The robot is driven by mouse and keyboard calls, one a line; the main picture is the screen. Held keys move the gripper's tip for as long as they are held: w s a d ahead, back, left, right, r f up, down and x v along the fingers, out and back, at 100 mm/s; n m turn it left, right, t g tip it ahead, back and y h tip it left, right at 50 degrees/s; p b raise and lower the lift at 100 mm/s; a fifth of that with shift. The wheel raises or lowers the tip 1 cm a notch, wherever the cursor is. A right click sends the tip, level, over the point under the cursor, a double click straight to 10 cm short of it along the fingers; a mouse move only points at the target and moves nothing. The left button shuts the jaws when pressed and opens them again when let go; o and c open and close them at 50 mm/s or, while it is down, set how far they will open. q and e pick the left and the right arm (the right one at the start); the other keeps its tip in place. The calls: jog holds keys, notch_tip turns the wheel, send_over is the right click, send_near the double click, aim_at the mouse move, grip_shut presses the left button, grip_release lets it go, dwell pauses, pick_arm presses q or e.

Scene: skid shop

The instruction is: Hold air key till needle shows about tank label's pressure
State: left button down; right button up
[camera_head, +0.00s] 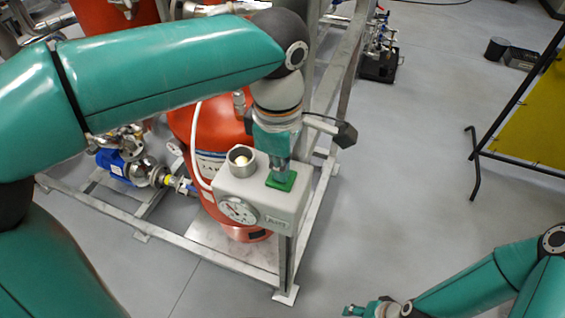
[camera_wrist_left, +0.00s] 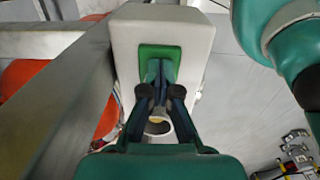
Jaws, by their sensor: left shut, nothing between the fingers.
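A pale grey box (camera_head: 262,203) is fixed to the metal frame in front of a red tank (camera_head: 182,122). It carries a green key (camera_head: 288,182) on top and a round white gauge (camera_head: 239,209) on its front. The needle is too small to read. A white and blue label (camera_head: 207,165) on the tank is partly hidden and unreadable. My left gripper (camera_head: 279,169) points down, shut and empty, its tips at the green key; contact or pressing cannot be told. The left wrist view shows the tips (camera_wrist_left: 159,68) over the key (camera_wrist_left: 148,52). My right gripper (camera_head: 368,308) is at the bottom edge, its jaws unclear.
A metal cup (camera_head: 241,159) stands on the box beside the key. Galvanised frame bars (camera_head: 286,262) surround the tank. A blue pump (camera_head: 122,164) sits at left. A yellow panel (camera_head: 528,125) on a black stand is at right. The floor between is clear.

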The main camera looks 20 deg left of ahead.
pick_arm(q)
jog(key=shift+s+f+g, duration=0.2)
jog(key=shift+f+g, duration=0.1)
jog(key=shift+f, duration=0.4)
jog(key=shift+r+p, duration=0.5)
jog(key=r+p, duration=0.2)
jog(key=r, duration=0.1)
jog(key=r+p, duration=0.1)
jog(key=shift+w+r+p, duration=0.3)
jog(key=shift+w+p, duration=0.05)
notch_tip(320, 180, up, 10)
jog(key=shift+f, duration=0.15)
jog(key=shift+s, duration=0.1)
